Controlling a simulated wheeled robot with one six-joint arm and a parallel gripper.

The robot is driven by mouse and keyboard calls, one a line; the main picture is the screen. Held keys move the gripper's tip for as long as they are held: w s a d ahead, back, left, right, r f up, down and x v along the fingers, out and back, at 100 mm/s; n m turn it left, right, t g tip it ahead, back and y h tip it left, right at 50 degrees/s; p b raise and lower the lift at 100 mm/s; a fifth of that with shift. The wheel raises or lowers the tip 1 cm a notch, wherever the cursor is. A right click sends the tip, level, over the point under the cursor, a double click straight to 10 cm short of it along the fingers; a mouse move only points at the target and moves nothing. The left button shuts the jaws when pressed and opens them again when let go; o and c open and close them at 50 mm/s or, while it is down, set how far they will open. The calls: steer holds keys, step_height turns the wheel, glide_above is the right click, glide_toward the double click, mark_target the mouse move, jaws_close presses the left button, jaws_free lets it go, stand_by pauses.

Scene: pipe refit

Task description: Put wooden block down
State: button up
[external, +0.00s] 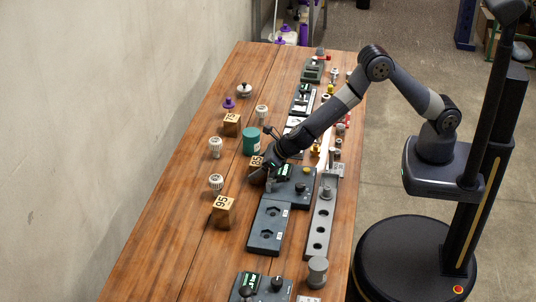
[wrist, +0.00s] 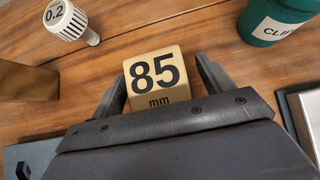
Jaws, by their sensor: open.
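The wooden block (wrist: 155,77) marked "85 mm" rests on the wooden table in the wrist view. It also shows in the external view (external: 256,162), partly hidden by my gripper. My gripper (wrist: 163,72) is open, with one finger on each side of the block. The right finger stands slightly apart from it; the left finger is close, and I cannot tell whether it touches. My gripper also shows in the external view (external: 262,176), low over the table.
A teal "CLIP" container (external: 251,141) stands just behind the block. Blocks marked 95 (external: 223,212) and 75 (external: 231,125) and white knobs (external: 216,183) stand nearby. A dark plate with two recesses (external: 268,227) lies in front. The table's left strip is clear.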

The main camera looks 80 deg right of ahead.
steer(key=c, duration=1.2)
step_height(320, 180, up, 10)
steer(key=p, duration=0.4)
steer(key=shift+d+f, duration=0.1)
steer(key=shift+f, duration=0.1)
steer(key=w+d+r+m+h+p, duration=0.1)
steer(key=w+d+r+m+h, duration=0.15)
steer(key=d+r, duration=0.35)
steer(key=w+d+r+m+h, duration=0.1)
steer(key=w+d+r+m, duration=0.2)
steer(key=d, duration=0.5)
glide_above(251, 131)
steer(key=shift+n+g, duration=0.3)
steer(key=shift+n, duration=0.15)
step_height(251, 131, down, 9)
steer(key=shift+f, duration=0.1)
